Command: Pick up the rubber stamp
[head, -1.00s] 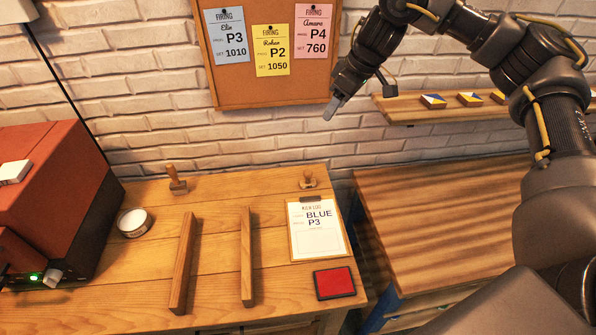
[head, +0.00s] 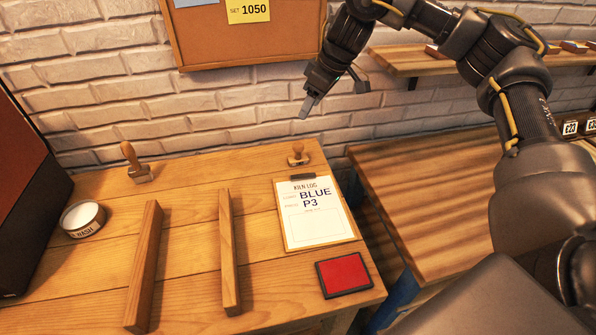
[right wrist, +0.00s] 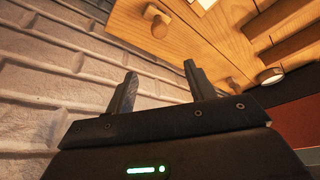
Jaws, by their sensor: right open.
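Two wooden-handled stamps stand on the table. One with a short round knob (head: 297,155) is at the back right, just behind the clipboard; it also shows in the right wrist view (right wrist: 158,22). The other has a taller handle (head: 135,165) and stands at the back left. I cannot tell which is the rubber stamp of the task. My right gripper (head: 306,107) hangs in front of the brick wall, above the short-knobbed stamp and apart from it. In the right wrist view its fingers (right wrist: 158,71) are spread with nothing between them. My left gripper is out of view.
A clipboard reading BLUE P3 (head: 315,220) and a red ink pad (head: 343,274) lie at the table's right. A shelf (head: 440,62) is on the wall.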

